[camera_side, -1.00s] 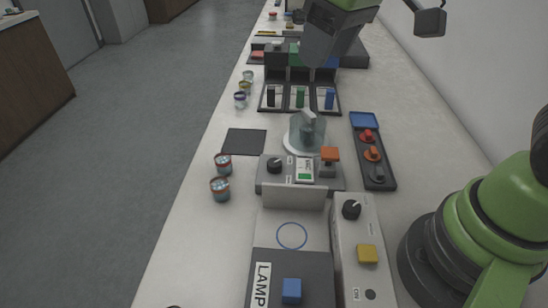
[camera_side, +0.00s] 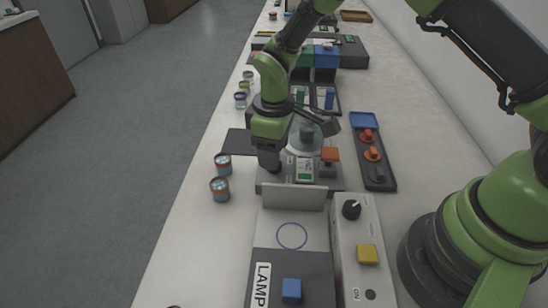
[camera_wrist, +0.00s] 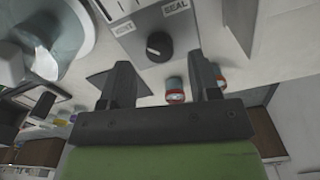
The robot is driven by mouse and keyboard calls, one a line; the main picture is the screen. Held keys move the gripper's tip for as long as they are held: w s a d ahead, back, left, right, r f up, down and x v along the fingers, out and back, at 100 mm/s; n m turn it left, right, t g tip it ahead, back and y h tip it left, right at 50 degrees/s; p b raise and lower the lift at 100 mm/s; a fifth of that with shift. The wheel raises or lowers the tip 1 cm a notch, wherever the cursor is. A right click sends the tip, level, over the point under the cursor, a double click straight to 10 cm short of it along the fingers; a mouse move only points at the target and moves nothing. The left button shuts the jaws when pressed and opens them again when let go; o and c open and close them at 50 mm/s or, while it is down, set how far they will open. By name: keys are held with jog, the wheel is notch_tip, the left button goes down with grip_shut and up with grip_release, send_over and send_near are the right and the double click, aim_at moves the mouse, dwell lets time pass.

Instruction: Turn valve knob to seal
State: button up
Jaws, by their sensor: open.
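The valve knob (camera_wrist: 159,46) is round and black, on the grey panel of the press unit (camera_side: 327,184). In the wrist view the labels VENT (camera_wrist: 124,28) and SEAL (camera_wrist: 175,7) stand by it, and a pale mark shows on the knob's left side, the VENT side. My gripper (camera_wrist: 162,78) is open, its two dark fingers spread left and right of the knob's line, with nothing between them. In the side view my gripper (camera_side: 268,161) is low over the knob's place and mostly hides the knob. I cannot tell whether the fingers touch it.
A clear domed chamber (camera_side: 306,136) and an orange-topped part (camera_side: 329,154) stand right of the knob. Two small jars (camera_side: 222,164) are to the left. A lamp box (camera_side: 310,272) and a second control box (camera_side: 352,228) are in front.

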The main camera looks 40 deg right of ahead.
jog(key=shift+f, duration=1.45)
jog(key=c, duration=0.9)
jog(key=shift+c, duration=0.2)
